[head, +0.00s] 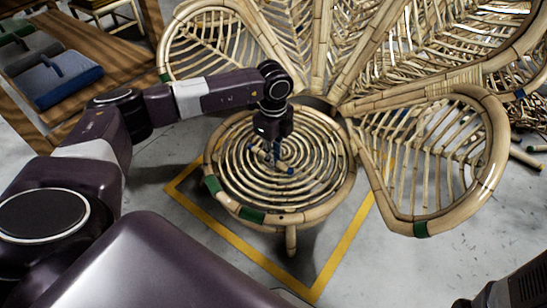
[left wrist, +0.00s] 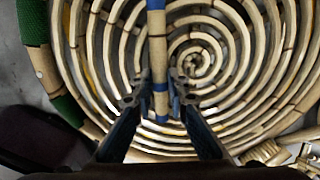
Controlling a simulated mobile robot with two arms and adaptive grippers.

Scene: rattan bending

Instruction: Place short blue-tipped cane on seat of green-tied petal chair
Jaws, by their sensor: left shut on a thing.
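The petal chair has a round spiral cane seat (head: 322,185) with green ties (head: 251,215) on its rim. My left gripper (head: 274,158) is over the seat, pointing down. In the left wrist view, my left gripper (left wrist: 160,104) is shut on the short blue-tipped cane (left wrist: 157,52), one finger on each side. The cane has blue bands at its top end and near its lower end. The spiral seat (left wrist: 215,95) is right behind it; I cannot tell if the cane touches it. My right gripper is not in view.
Petal-shaped back panels rise behind the seat, and a green-tied petal (head: 420,229) stands at right. A wooden bench (head: 120,62) at left holds green, grey and blue folded items (head: 62,78). Yellow floor tape (head: 340,255) runs around the chair. Loose canes lie at far right.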

